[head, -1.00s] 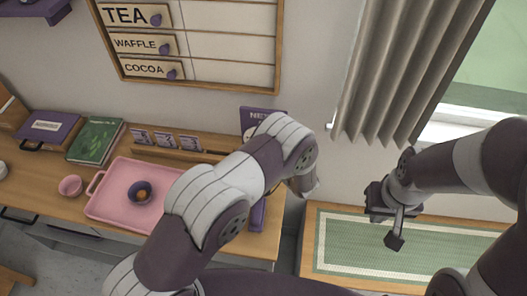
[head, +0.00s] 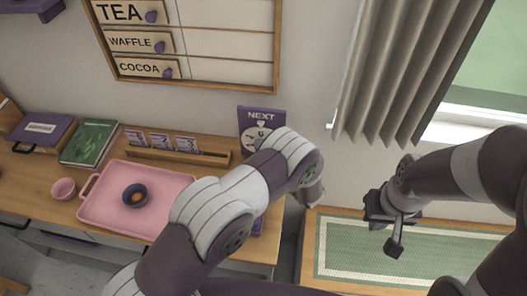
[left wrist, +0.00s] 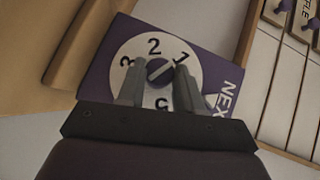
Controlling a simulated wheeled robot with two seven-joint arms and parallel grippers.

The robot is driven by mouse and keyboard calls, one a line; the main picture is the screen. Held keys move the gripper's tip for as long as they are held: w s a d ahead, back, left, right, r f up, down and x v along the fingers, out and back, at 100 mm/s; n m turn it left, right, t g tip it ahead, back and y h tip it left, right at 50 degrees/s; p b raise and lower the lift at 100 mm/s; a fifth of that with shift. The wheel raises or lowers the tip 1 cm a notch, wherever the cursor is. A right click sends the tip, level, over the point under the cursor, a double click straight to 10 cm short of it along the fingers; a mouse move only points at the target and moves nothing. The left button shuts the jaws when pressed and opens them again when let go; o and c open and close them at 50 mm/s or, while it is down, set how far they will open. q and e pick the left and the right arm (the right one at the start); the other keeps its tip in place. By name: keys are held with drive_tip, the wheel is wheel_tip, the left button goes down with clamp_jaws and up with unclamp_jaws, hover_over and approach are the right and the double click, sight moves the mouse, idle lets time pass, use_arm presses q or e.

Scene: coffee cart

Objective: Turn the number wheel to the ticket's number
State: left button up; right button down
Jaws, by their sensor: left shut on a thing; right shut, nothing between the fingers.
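The number wheel (left wrist: 138,50) is a white disc on a purple sign marked NEXT (left wrist: 228,98). In the head view the sign (head: 262,114) stands at the desk's right end, its lower part hidden by my left arm. Digits 3, 2, 1 and 5 show on the wheel; others are hidden. A pale pointer (left wrist: 211,101) lies beside the right finger; which digit it marks is unclear. My right gripper (head: 393,239) is shut and empty, above the green mat. No ticket number is readable.
A pink tray (head: 100,211) with a dark round bowl (head: 135,195) sits on the desk. Small cards (head: 160,142) stand in a wooden rack (head: 215,158) behind it. A menu board (head: 225,45) hangs above. A green mat (head: 350,250) lies at right.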

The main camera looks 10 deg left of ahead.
use_arm(q)
drive_tip(key=o, duration=1)
drive_tip(key=shift+w, duration=0.1)
drive_tip(key=shift+o, duration=0.2)
drive_tip(key=p+v, duration=0.2)
drive_tip(key=v, duration=1)
drive_tip(key=shift+s+d, duration=0.25)
drive_tip(key=shift+r, duration=0.15)
